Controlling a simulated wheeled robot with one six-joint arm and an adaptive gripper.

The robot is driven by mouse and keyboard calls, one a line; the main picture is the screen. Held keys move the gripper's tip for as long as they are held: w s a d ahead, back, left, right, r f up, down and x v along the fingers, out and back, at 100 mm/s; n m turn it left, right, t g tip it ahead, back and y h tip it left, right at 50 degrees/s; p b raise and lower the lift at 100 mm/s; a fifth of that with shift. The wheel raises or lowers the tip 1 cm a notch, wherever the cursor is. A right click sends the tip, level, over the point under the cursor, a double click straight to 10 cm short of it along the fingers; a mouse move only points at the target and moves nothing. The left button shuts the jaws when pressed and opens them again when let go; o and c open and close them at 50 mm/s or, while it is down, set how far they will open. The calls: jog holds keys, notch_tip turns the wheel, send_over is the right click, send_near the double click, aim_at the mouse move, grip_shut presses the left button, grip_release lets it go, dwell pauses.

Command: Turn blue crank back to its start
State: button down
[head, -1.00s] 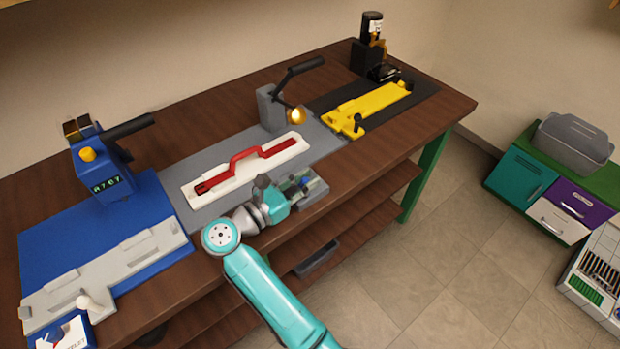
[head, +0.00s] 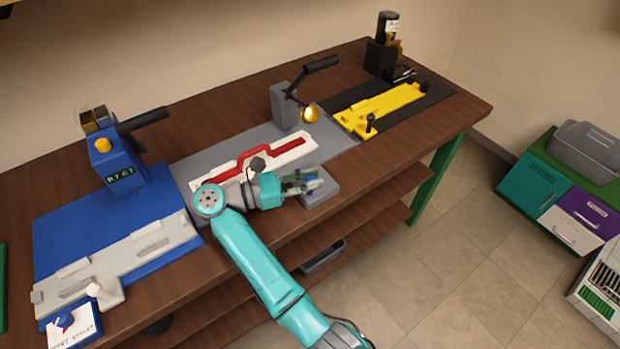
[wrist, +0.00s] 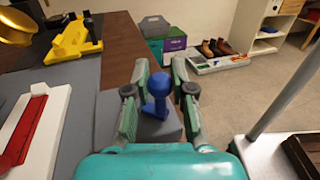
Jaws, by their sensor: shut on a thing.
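The blue crank (wrist: 158,92) stands upright on a grey block (wrist: 112,112) at the front edge of the bench. In the wrist view its round knob lies between the two fingers of my gripper (wrist: 158,88), which is shut on it. In the head view my gripper (head: 300,184) reaches the grey block (head: 322,192) from the left. The fingers hide most of the crank there, with only a little blue showing.
A white fixture with a red handled piece (head: 268,155) lies just behind my wrist. A grey post with a black lever (head: 288,105) and a yellow fixture (head: 385,110) stand further back. A blue press (head: 115,160) stands at left.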

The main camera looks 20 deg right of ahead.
aim_at(310, 178)
jog(key=c, duration=1)
grip_release()
notch_tip(310, 178, up, 10)
